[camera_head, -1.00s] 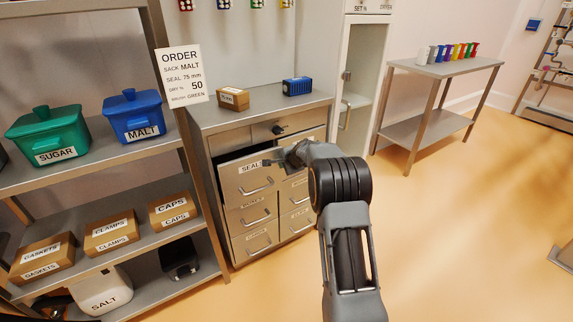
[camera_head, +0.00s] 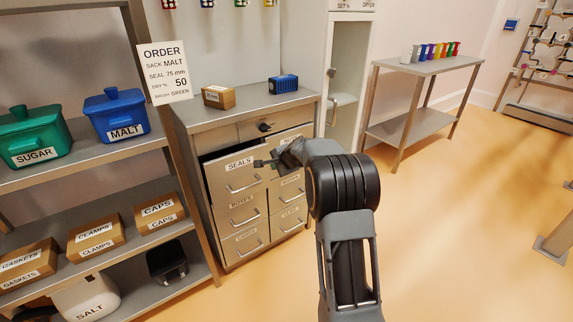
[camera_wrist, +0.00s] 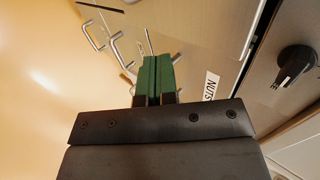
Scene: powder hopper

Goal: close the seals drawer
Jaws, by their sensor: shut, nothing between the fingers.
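The seals drawer (camera_head: 235,181) is the upper left drawer of the grey metal cabinet, under the wide top row. Its front stands out from the cabinet, with a dark gap above it, so it is partly open. Its SEALS label and bar handle are visible. My gripper (camera_head: 260,164) is at the upper right part of this drawer front, beside the label; I cannot tell whether it touches. In the wrist view my gripper's green fingers (camera_wrist: 156,75) are together with nothing between them, near drawer fronts and handles.
A cardboard box (camera_head: 218,97) and a blue box (camera_head: 284,84) sit on the cabinet top. A shelf with bins, including the blue MALT bin (camera_head: 116,117), stands at left. A side table (camera_head: 410,125) stands back right. The floor at right is largely clear.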

